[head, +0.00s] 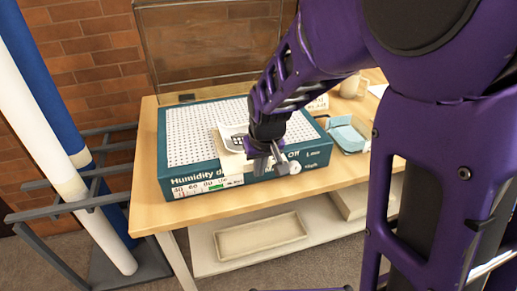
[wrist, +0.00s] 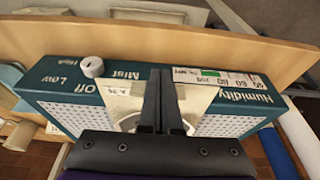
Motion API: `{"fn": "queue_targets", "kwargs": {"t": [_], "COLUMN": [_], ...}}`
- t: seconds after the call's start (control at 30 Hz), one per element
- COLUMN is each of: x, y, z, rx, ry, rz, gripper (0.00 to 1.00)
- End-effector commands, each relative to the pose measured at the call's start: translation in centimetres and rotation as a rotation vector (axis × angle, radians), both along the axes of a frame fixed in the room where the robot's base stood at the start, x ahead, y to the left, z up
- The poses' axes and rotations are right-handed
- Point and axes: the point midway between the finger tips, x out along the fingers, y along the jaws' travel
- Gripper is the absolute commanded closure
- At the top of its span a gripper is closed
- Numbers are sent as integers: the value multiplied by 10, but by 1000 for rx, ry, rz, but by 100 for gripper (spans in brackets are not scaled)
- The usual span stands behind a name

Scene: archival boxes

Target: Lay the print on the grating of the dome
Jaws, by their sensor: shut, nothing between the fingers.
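The dome's base is a teal box (head: 255,168) with "Humidity", "Off" and "Low" on its front and a white perforated grating (head: 195,130) on top. The cream print (head: 226,134), with a dark picture on it, lies at the front middle of the grating and seems to reach over the front edge. In the wrist view the print (wrist: 195,98) shows on both sides of my fingers. My gripper (head: 277,165) is shut and empty, in front of and over the print's right side. It hides part of the print. Whether the fingers touch it, I cannot tell.
A white knob (wrist: 92,67) sticks out of the box front near my fingers. A clear lid (head: 205,45) stands up behind the box. A shallow tray (head: 260,235) is on the shelf below.

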Motion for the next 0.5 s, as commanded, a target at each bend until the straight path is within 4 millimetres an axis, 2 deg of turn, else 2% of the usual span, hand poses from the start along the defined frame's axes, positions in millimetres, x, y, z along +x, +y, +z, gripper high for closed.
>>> {"fn": "queue_targets", "kwargs": {"t": [0.23, 0.5], "x": [4, 30], "y": [1, 8], "z": [0, 0], "rx": [-1, 0], "ry": [1, 0], "rz": [0, 0], "gripper": [100, 100]}}
